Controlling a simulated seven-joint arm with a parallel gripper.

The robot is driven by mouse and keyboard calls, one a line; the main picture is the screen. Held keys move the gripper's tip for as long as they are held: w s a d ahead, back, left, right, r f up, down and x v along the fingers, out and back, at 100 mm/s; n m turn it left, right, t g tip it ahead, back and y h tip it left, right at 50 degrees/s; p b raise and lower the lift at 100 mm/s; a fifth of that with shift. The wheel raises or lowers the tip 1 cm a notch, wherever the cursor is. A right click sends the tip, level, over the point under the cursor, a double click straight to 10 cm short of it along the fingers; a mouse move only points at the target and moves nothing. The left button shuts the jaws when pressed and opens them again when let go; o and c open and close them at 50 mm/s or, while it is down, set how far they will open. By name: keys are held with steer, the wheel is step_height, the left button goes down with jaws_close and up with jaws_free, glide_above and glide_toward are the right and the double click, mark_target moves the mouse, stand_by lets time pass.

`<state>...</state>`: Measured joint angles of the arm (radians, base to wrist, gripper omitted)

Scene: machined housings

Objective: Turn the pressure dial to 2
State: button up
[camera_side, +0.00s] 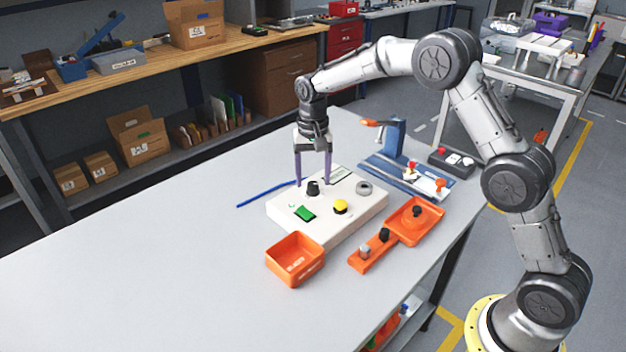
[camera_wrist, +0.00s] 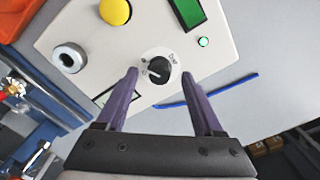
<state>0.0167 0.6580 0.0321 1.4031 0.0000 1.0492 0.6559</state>
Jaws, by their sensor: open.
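The pressure dial is a black knob (camera_side: 312,188) on a round white scale, on a white control box (camera_side: 345,215). In the wrist view the dial (camera_wrist: 158,69) shows between my finger ends, with small markings around it and a pale pointer mark toward the left; I cannot read the numbers surely. My gripper (camera_side: 313,184) points down over the dial, with its two purple fingers apart, one on each side. In the wrist view my gripper (camera_wrist: 159,74) is open, and gaps show between the fingers and the knob. I cannot tell whether the fingertips reach the knob's height.
The box also carries a green rocker (camera_side: 305,213), a yellow button (camera_side: 340,206) and a grey ring (camera_side: 364,188). An orange bin (camera_side: 296,259) and orange tray (camera_side: 414,221) stand in front. A blue rod (camera_side: 265,193) lies behind. The table's left is clear.

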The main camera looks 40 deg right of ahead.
steer(key=shift+f, duration=0.65)
jaws_close()
